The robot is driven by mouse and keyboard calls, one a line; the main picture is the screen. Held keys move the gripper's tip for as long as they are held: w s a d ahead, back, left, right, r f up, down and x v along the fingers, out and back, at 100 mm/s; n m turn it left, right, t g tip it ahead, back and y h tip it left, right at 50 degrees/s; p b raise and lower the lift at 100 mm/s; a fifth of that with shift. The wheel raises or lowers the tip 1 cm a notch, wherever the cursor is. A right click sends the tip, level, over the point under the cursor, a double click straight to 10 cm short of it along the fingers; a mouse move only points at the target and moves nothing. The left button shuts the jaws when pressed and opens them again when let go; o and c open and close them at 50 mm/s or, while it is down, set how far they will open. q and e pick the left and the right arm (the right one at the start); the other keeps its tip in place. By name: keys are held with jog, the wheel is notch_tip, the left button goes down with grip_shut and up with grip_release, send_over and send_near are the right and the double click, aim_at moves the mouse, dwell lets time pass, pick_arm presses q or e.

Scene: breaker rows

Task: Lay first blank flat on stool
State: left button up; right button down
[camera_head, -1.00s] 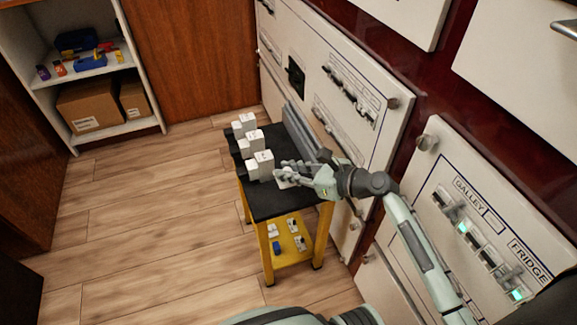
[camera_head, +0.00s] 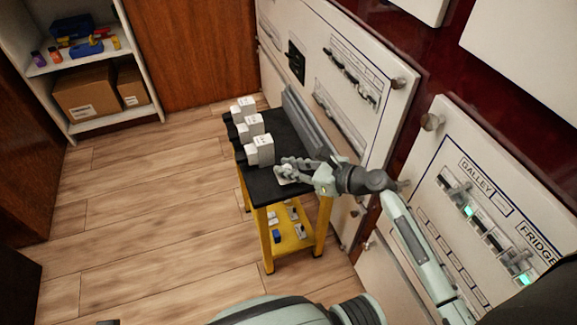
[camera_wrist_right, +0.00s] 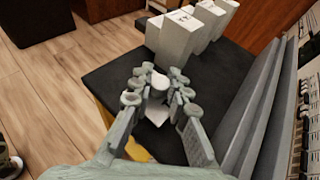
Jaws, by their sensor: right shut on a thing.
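The stool (camera_head: 275,192) has a black top and yellow legs. My right gripper (camera_head: 288,171) is over the near part of the top. In the right wrist view its fingers (camera_wrist_right: 158,92) are closed around a small white piece, the blank (camera_wrist_right: 158,110). The fingers hide part of the blank. It is low over the black top (camera_wrist_right: 118,72); I cannot tell whether it touches. In the head view the blank is mostly hidden by the fingers. My left gripper is not in view.
Three white breaker blocks (camera_head: 262,149) with dark ends stand along the top's left side. Long grey strips (camera_head: 308,128) stand along its right side, near the wall panels. A yellow lower shelf (camera_head: 290,242) holds small parts. The top's near part is clear.

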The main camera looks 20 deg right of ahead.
jog(key=shift+f+b, duration=0.3)
jog(key=shift+f, duration=0.4)
jog(key=c, duration=1.4)
grip_release()
jog(key=v, duration=0.7)
jog(key=shift+s+d, duration=0.15)
jog(key=shift+s, duration=0.1)
